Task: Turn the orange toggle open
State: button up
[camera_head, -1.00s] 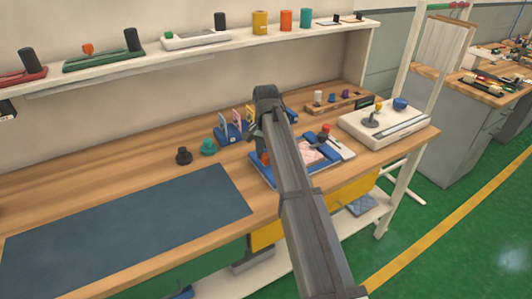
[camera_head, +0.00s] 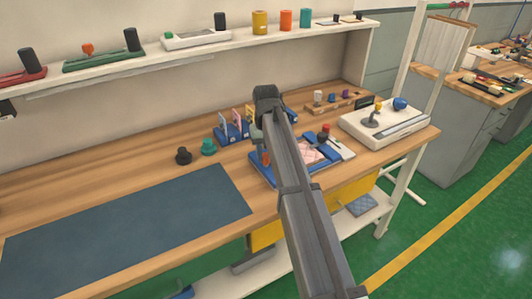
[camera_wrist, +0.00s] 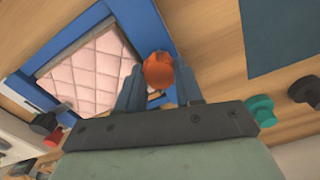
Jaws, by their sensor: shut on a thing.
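The orange toggle (camera_wrist: 158,70) is a rounded orange knob on the edge of a blue frame (camera_wrist: 65,50). In the wrist view it sits between the two fingers of my gripper (camera_wrist: 158,82), which is shut on it. In the head view a small bit of the orange toggle (camera_head: 266,159) shows beside my arm, and the gripper's fingers are mostly hidden. A pink quilted pad (camera_wrist: 88,72) lies inside the blue frame; it also shows in the head view (camera_head: 308,154).
Teal (camera_head: 208,146) and black (camera_head: 183,155) knobs stand left of the frame. A dark mat (camera_head: 130,225) covers the bench's left front. A white box with a joystick (camera_head: 383,126) stands at the right. A blue rack of cards (camera_head: 232,133) stands behind.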

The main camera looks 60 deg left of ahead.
aim_at(266, 155)
jog(key=n, duration=0.5)
jog(key=shift+n, duration=2.5)
jog(key=o, duration=1)
jog(key=shift+o, duration=0.2)
notch_tip(266, 155, up, 14)
jog(key=shift+f, duration=0.1)
